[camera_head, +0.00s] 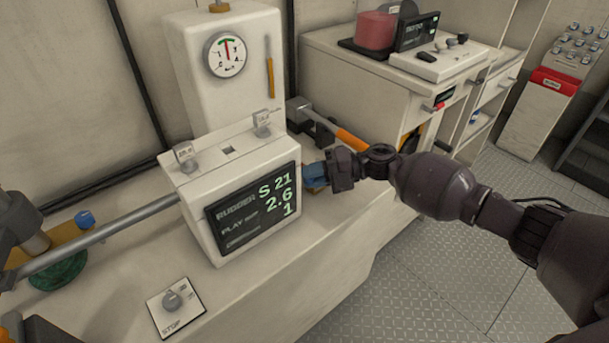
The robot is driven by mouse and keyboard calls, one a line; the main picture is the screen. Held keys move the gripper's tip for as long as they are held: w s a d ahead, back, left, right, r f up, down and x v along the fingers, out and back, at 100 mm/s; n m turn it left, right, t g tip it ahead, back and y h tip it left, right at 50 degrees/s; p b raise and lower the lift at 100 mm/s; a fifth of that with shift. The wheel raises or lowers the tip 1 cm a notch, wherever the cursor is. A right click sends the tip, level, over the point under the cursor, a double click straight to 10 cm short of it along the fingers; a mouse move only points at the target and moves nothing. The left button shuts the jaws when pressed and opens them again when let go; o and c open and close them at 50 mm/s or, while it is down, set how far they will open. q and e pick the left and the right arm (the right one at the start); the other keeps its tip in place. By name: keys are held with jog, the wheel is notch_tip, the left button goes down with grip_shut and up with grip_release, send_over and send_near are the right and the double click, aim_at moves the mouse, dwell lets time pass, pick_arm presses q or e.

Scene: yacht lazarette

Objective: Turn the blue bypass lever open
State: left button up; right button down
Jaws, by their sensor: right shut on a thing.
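The blue bypass lever (314,175) sticks out at the right side of the white box with the rudder display. My right gripper (328,174) is at the lever and shut on it; its fingers hide part of the lever. My right arm comes in from the right edge. My left gripper cannot be made out; only dark and grey parts show at the lower left edge.
The white unit with the rudder display (255,215) stands on the bench, with a dial gauge (226,55) behind it. A metal rod (100,236) runs left from the unit. A stop switch plate (176,304) lies in front. An orange-handled tool (340,132) is behind my right gripper.

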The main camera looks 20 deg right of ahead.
jog(key=shift+s+d+f+n+g+b, duration=0.2)
jog(key=shift+n+g+b, duration=0.15)
jog(key=shift+n+g, duration=0.15)
jog(key=shift+s+d+f+n+g+b, duration=0.15)
jog(key=shift+n+g+b, duration=0.2)
jog(key=shift+g, duration=0.25)
jog(key=shift+d+r+n+g, duration=0.1)
jog(key=shift+r+n+g, duration=0.2)
jog(key=shift+g, duration=0.2)
jog(key=c, duration=1.4)
grip_release()
jog(key=shift+o, duration=0.2)
jog(key=shift+r, duration=0.15)
